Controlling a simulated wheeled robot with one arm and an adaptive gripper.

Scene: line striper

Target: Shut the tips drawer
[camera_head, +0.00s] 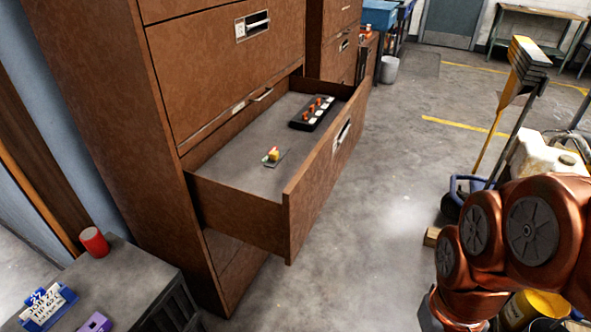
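The open drawer (318,190) sticks far out of a brown cabinet (222,70), low in the middle of the view. A label holder with a handle shows on its front panel (342,135). Inside it lie a black tray (322,106) with several orange-topped pieces and a small flat card with a yellow and red piece (273,156). I cannot read the drawer's label. My copper-coloured arm is at the lower right, apart from the drawer. My gripper is not clearly in view.
A line striper machine (545,160) stands at right, behind my arm. The concrete floor before the drawer (390,220) is clear.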

